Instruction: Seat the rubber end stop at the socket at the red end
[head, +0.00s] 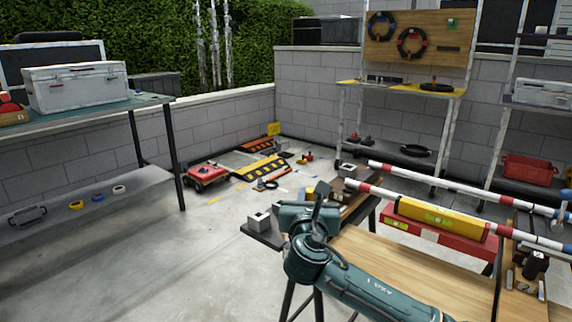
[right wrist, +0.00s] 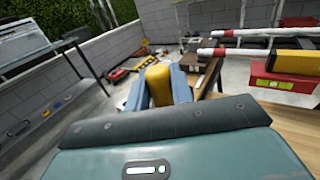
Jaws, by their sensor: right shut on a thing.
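My right gripper (head: 315,193) is over the near left end of the wooden bench in the head view. It is shut on a yellow block-like piece, likely the rubber end stop (right wrist: 158,84), which stands between the two blue-grey fingers in the right wrist view. The piece is held in the air and is partly hidden by the fingers. No socket opening can be made out at the red ends. My left gripper is out of view.
A red cart (head: 206,174) and ramps (head: 262,168) are on the floor.

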